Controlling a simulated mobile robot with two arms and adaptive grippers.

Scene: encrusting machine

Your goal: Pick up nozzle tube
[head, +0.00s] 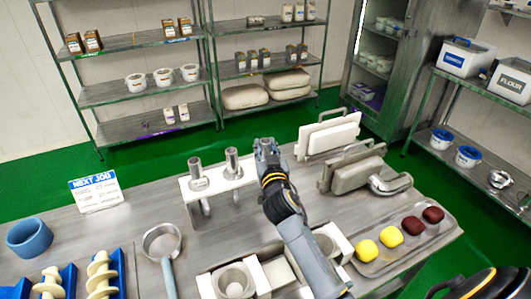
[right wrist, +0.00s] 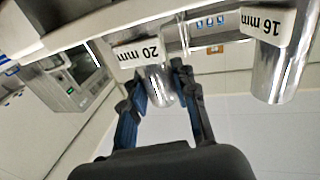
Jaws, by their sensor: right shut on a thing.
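A white rack (head: 220,182) on the steel table holds upright metal nozzle tubes. Two of them, a left tube (head: 197,172) and a middle tube (head: 232,162), stand clear of my gripper. My right gripper (head: 267,148) is at the right end of the rack and hides most of what it grips. In the right wrist view its fingers are on both sides of a metal nozzle tube (right wrist: 158,88) beside the "20 mm" label (right wrist: 138,52), shut on it. The tube still appears at the rack. A "16 mm" tube (right wrist: 272,75) is to its right.
A tray (head: 372,268) with yellow and dark red pieces is at the right. A pan (head: 162,242), blue bowl (head: 29,238) and "NEXT JOB" sign (head: 96,192) are at the left.

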